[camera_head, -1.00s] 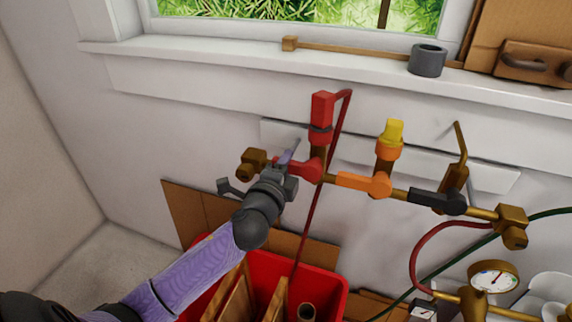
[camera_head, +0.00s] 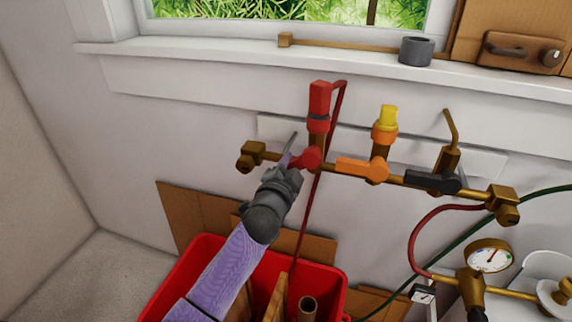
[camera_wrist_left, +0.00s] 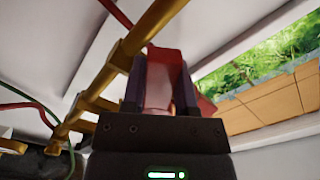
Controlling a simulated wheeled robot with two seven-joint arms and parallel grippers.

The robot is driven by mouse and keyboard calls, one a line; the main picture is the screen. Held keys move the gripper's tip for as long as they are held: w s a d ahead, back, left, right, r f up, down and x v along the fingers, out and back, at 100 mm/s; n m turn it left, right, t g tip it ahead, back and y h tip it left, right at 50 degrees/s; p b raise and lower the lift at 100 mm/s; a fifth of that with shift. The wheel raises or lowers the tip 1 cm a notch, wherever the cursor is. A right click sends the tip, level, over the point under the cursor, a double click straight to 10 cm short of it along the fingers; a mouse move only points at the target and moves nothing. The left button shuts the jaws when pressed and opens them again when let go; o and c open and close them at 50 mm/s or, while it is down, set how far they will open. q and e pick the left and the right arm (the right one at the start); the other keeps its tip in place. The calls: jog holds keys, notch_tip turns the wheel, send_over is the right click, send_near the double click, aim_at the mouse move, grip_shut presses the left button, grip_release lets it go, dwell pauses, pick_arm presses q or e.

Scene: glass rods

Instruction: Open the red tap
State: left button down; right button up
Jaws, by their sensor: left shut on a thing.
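The red tap (camera_head: 307,159) sits on a brass pipe (camera_head: 403,178) fixed to the wall, below a red upright fitting (camera_head: 319,102) with a red hose. Its handle points left along the pipe. My left gripper (camera_head: 292,160) is shut on the red handle. In the left wrist view the red handle (camera_wrist_left: 162,75) stands between the two dark fingers (camera_wrist_left: 163,88). The fingers hide part of the handle in the head view. My right gripper is not in view.
An orange tap (camera_head: 362,168) and a black tap (camera_head: 432,182) sit to the right on the same pipe. A red crate (camera_head: 335,285) stands below with boards in it. A pressure gauge (camera_head: 489,257) is at lower right. A window ledge (camera_head: 230,62) runs above.

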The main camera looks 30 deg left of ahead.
aim_at(315, 168)
pick_arm(q)
jog(key=n, duration=0.2)
jog(key=d+f+n, duration=0.1)
jog(key=shift+w+d+f+n, duration=0.1)
jog(key=shift+f+n, duration=0.05)
jog(key=shift+n, duration=0.25)
jog(key=shift+w+d+f+n+p, duration=0.15)
jog(key=shift+d+n+p, duration=0.25)
jog(key=shift+n, duration=0.7)
jog(key=shift+w+d+f+n+p, duration=0.15)
jog(key=shift+d+n, duration=0.35)
jog(key=shift+n, duration=0.6)
jog(key=shift+w+d+f+n+p, duration=0.15)
jog(key=shift+d+n+p, duration=0.25)
jog(key=shift+n, duration=0.7)
jog(key=shift+d+f+n, duration=0.1)
jog(key=shift+d+n, duration=0.15)
jog(key=shift+n, duration=0.15)
